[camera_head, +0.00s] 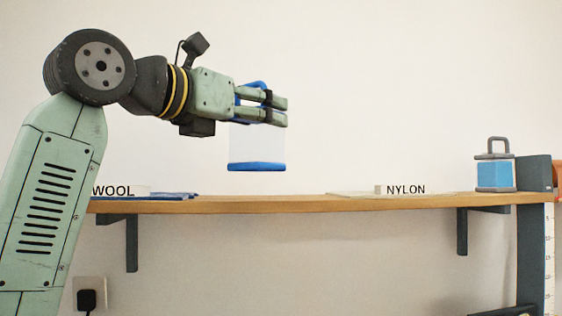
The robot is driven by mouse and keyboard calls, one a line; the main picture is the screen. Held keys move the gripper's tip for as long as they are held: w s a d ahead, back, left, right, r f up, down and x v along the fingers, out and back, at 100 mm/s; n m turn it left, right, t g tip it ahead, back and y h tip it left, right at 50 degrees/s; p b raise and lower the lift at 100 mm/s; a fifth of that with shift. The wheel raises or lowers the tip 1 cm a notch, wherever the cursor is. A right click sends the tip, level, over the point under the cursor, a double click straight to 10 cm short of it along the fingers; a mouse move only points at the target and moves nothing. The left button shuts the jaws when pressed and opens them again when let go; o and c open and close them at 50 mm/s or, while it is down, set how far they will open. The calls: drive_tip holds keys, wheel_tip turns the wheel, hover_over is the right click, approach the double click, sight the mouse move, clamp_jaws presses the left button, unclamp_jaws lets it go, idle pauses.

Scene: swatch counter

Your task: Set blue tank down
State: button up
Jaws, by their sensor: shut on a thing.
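My gripper (276,108) is shut on the blue tank (256,166), at its blue handle. The tank has a pale, see-through body and a blue base, and hangs about upright. It is in the air above the wooden shelf (290,203), left of the shelf's middle in the picture, with a clear gap under its base. My gripper's fingers hide part of the handle and the tank's top.
A WOOL sign (120,191) with folded blue cloth stands at the left, a NYLON sign (405,189) with pale cloth right of the middle. A grey-framed tank with blue contents (494,175) stands at the right end. The shelf between the cloths looks bare.

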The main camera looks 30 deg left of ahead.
drive_tip(key=w+a+f, duration=0.1)
drive_tip(key=w, duration=0.2)
drive_tip(key=w+a+f+p, duration=0.1)
drive_tip(key=w+a+f, duration=0.1)
drive_tip(key=w, duration=0.2)
drive_tip(key=w+a+f+p, duration=0.1)
drive_tip(key=w, duration=0.2)
drive_tip(key=shift+w+a+f, duration=0.15)
drive_tip(key=shift+a+f, duration=0.15)
drive_tip(key=shift+f, duration=0.05)
drive_tip(key=shift+f, duration=0.2)
drive_tip(key=o, duration=1.4)
drive_tip(key=shift+r, duration=0.1)
